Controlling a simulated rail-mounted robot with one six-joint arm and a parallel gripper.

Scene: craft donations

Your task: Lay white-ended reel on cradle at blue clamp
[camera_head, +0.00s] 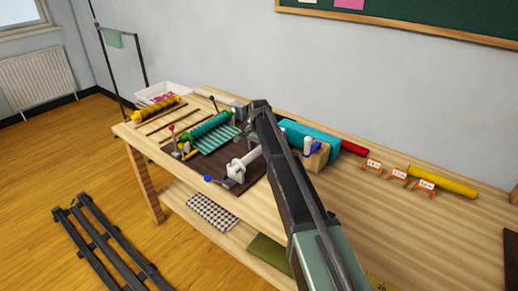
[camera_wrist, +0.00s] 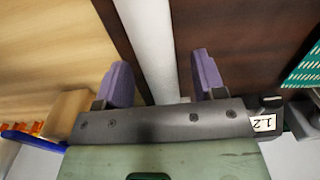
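The white-ended reel (camera_head: 237,168) lies on the dark brown board in the head view, partly hidden by my arm. In the wrist view a pale white roll (camera_wrist: 150,45), seemingly this reel, runs between my fingers. My gripper (camera_wrist: 164,80) is open, its two purple fingers on either side of the roll; I cannot tell whether either touches it. The blue clamp (camera_head: 314,147) sits by a wooden block (camera_head: 316,159), right of my arm. A blue bar (camera_wrist: 32,138) and a wooden block (camera_wrist: 62,110) show at the wrist view's lower left.
A teal block (camera_head: 330,139), a red cylinder (camera_head: 353,148), orange tags (camera_head: 397,174) and a yellow cylinder (camera_head: 443,181) lie along the wall side. A green reel (camera_head: 208,127) and a yellow reel (camera_head: 158,107) lie left. The bench's right front is mostly clear.

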